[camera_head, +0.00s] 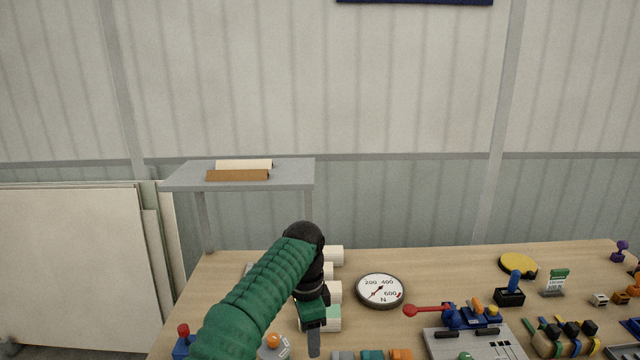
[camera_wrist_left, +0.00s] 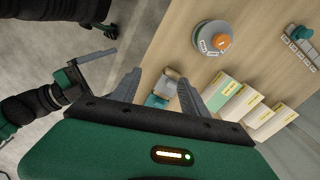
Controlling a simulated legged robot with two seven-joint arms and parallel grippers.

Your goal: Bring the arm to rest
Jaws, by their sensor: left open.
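My left arm, in a green ribbed sleeve, comes in from the lower left in the head view. My left gripper (camera_head: 314,335) points down over the front of the wooden table (camera_head: 445,270). In the left wrist view the left gripper (camera_wrist_left: 160,78) has its two grey fingers spread. A small white and teal object (camera_wrist_left: 166,88) shows beyond the fingers, and I see no contact with it. My right gripper (camera_wrist_left: 90,62) shows at the left of the wrist view, off the table over the floor; its jaw opening is unclear.
White boxes (camera_head: 334,292) stand beside the left gripper. A round gauge (camera_head: 380,291) lies to their right. A red-handled blue device (camera_head: 453,316), a yellow disc (camera_head: 518,265) and a joystick (camera_head: 511,290) are further right. A grey shelf (camera_head: 300,172) stands behind.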

